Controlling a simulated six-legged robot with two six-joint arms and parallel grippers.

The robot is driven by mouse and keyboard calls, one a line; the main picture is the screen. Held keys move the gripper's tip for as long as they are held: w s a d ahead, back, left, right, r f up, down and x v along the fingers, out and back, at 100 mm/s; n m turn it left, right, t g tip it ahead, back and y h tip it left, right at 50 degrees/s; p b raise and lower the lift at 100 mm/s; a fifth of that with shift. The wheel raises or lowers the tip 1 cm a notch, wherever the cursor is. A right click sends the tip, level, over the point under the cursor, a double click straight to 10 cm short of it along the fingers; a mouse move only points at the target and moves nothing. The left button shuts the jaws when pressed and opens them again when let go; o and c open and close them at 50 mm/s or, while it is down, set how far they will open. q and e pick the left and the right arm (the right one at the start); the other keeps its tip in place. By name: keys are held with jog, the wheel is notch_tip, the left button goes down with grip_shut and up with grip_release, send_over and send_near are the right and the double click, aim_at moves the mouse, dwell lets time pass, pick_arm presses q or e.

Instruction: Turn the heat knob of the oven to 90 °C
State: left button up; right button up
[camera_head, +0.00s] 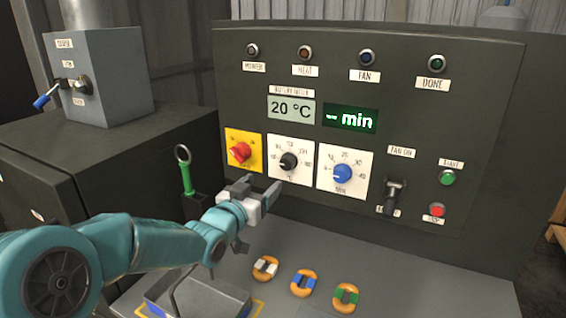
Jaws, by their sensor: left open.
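The oven's dark control panel (395,70) faces me. The heat knob (289,161) is a black knob on a white dial plate, left of a blue knob (342,174) on the timer dial. The display (291,108) above reads 20 °C. My left gripper (262,189) is open and empty, just below and left of the heat knob and apart from it. Its arm comes in from the left. My right gripper is not in view.
A red switch (239,152) on a yellow plate sits left of the heat dial. A green-handled tool (187,175) stands behind my gripper. Several orange rings (303,283) and a metal tray (200,300) lie on the grey bench. A black lever (395,195) sticks out at right.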

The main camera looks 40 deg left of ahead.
aim_at(286, 165)
pick_arm(q)
jog(key=p+x, duration=0.4)
jog(key=x, duration=0.7)
jog(key=shift+w+f, duration=0.15)
jog(key=shift+w, duration=0.25)
jog(key=shift+w+d+f, duration=0.1)
jog(key=shift+w, duration=0.35)
jog(key=shift+s, duration=0.4)
jog(key=shift+w, duration=0.15)
jog(key=c, duration=1.1)
